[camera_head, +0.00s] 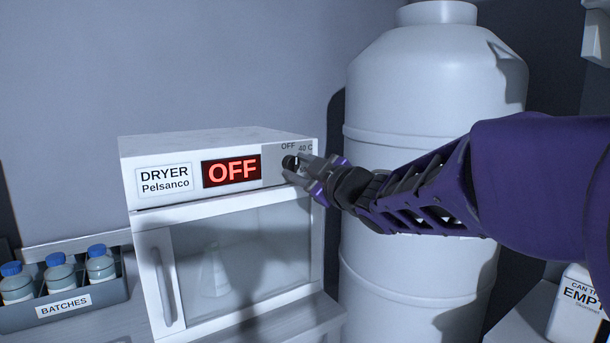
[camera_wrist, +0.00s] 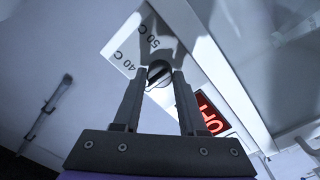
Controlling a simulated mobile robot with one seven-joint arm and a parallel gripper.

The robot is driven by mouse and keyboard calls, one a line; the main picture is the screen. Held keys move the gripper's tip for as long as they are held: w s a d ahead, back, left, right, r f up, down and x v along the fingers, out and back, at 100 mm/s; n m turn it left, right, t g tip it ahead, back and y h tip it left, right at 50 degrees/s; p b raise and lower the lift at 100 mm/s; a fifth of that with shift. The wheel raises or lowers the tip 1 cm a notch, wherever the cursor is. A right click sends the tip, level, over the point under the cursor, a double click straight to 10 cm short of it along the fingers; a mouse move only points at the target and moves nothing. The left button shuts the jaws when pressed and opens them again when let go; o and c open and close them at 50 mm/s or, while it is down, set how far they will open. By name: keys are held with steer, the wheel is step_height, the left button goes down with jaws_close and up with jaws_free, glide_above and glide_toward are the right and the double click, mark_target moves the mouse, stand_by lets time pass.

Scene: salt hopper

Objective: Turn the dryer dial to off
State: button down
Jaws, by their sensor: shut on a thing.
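The white dryer (camera_head: 150,220) stands on the bench, with a label reading DRYER Pelsanco. Its red display (camera_head: 232,171) reads OFF, and the display also shows in the wrist view (camera_wrist: 210,116). The dark dial (camera_head: 290,162) sits at the right end of the dryer's top panel, near marks OFF and 40 C. In the wrist view the dial (camera_wrist: 158,73) lies between my fingertips, with marks 40 C and 50 C beside it. My gripper (camera_head: 304,170) is shut on the dial. The fingers partly hide the dial and its scale.
A large white tank (camera_head: 425,100) stands right of the dryer, behind my arm. A grey rack (camera_head: 110,290) labelled BATCHES holds blue-capped bottles at the lower left. A white container (camera_head: 575,305) marked EMPTY stands at the lower right. The dryer's door (camera_head: 240,265) is closed.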

steer(key=shift+n, duration=0.4)
steer(key=shift+c, duration=2.3)
jaws_free()
